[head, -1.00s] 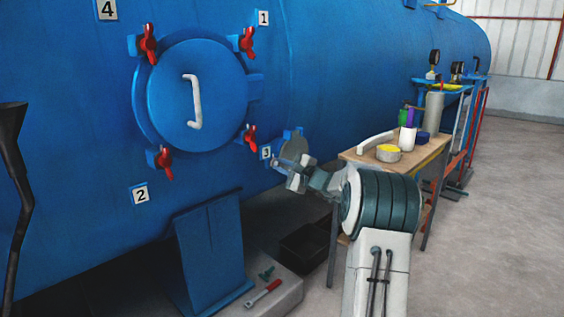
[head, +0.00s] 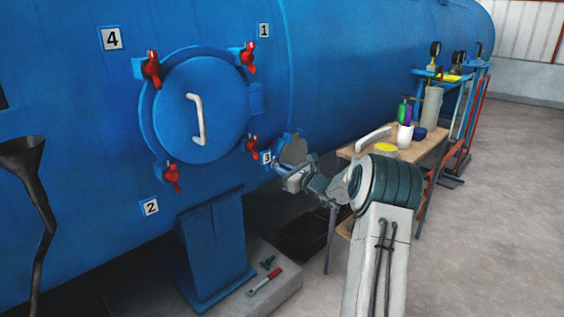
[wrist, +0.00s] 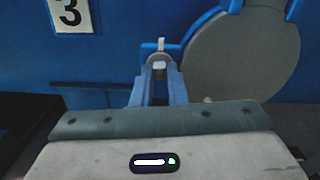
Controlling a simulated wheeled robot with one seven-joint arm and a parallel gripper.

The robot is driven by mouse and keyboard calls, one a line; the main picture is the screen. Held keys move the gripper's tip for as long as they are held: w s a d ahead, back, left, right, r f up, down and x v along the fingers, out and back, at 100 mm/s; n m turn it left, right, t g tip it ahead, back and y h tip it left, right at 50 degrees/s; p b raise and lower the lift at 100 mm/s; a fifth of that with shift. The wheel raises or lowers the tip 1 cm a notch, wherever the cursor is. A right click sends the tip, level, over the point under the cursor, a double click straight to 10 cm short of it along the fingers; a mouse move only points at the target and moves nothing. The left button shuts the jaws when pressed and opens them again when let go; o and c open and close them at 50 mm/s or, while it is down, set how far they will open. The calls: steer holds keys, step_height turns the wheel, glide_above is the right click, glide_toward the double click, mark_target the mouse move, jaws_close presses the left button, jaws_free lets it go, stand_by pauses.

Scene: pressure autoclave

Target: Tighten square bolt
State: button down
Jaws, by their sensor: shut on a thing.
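The square bolt (wrist: 160,62) shows in the wrist view as a small pale metal piece at the edge of a blue bracket, left of a round grey cover (wrist: 245,55). My gripper (wrist: 158,72) is shut on the bolt, with its two fingers on either side of it. In the head view my gripper (head: 275,163) is at the small round cover (head: 294,150), just right of the number 3 label (head: 267,158). The bolt is too small to make out there.
The large round hatch (head: 203,112) with red clamps and a white handle is left of my arm. A wooden table (head: 428,152) with containers stands to the right. A black bin (head: 303,238) and a red-handled tool (head: 265,281) lie below. The floor at right is clear.

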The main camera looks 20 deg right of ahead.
steer(key=shift+m+p, duration=0.7)
steer(key=shift+m, duration=0.1)
steer(key=shift+f, duration=0.1)
steer(key=c, duration=1.7)
jaws_free()
steer(key=shift+s, duration=0.1)
steer(key=p+v, duration=0.1)
steer(key=v, duration=1.2)
steer(key=shift+s+d+p, duration=0.1)
steer(key=shift+s+p, duration=0.25)
